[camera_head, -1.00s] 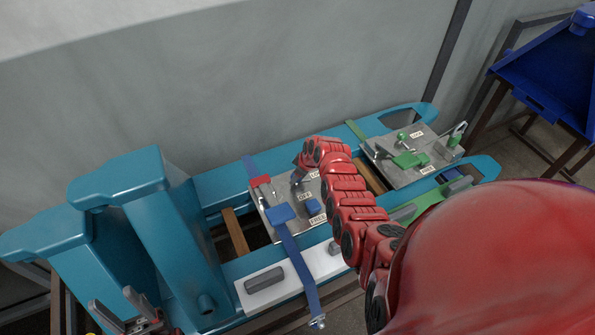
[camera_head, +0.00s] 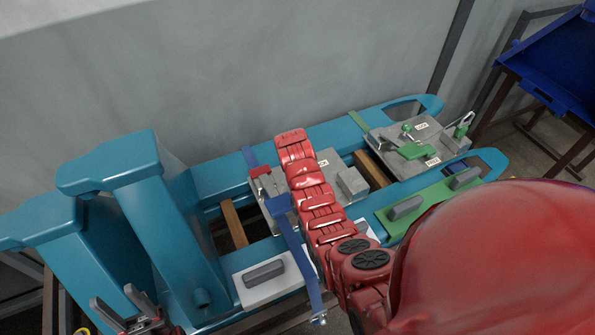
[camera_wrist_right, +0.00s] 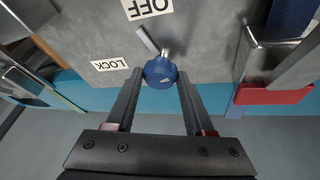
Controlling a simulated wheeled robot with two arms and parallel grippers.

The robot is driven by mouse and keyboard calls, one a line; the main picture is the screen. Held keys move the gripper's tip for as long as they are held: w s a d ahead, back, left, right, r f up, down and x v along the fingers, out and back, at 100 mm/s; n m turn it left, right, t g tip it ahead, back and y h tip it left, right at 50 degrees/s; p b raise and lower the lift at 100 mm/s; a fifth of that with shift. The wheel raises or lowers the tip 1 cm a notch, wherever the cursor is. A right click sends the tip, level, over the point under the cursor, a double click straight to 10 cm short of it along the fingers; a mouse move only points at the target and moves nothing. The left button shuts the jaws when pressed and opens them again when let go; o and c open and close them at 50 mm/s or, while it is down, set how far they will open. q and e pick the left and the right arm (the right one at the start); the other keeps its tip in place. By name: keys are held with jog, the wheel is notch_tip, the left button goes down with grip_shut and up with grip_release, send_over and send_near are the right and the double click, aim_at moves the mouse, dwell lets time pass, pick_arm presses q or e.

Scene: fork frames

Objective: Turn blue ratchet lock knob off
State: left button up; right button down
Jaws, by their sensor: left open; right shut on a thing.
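The blue lock knob (camera_wrist_right: 160,72) shows in the right wrist view on a grey plate (camera_wrist_right: 95,45). A grey bar extends from it and slants up and left toward the OFF label (camera_wrist_right: 148,8). The LOCK label (camera_wrist_right: 111,63) is left of the knob. My right gripper (camera_wrist_right: 157,85) has one finger on each side of the knob and is shut on it. In the head view my red right arm hides the knob and this gripper. My left gripper (camera_head: 119,304) is open and empty at the lower left.
A second plate with a green ratchet (camera_head: 416,151) is to the right. A white pad (camera_head: 250,291) with a grey block lies in front. A grey wall stands behind.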

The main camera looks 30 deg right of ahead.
jog(key=m+b, duration=0.2)
jog(key=b, duration=0.1)
jog(key=shift+w+f+g+h, duration=0.2)
jog(key=shift+g+h, duration=0.1)
jog(key=shift+g, duration=0.1)
jog(key=shift+s+r+m+b, duration=0.1)
jog(key=shift+r+m+b, duration=0.05)
jog(key=shift+m+b, duration=0.8)
jog(key=shift+g, duration=0.3)
jog(key=shift+c, duration=1.4)
grip_release()
jog(key=shift+a+r, duration=0.1)
jog(key=shift+r, duration=0.05)
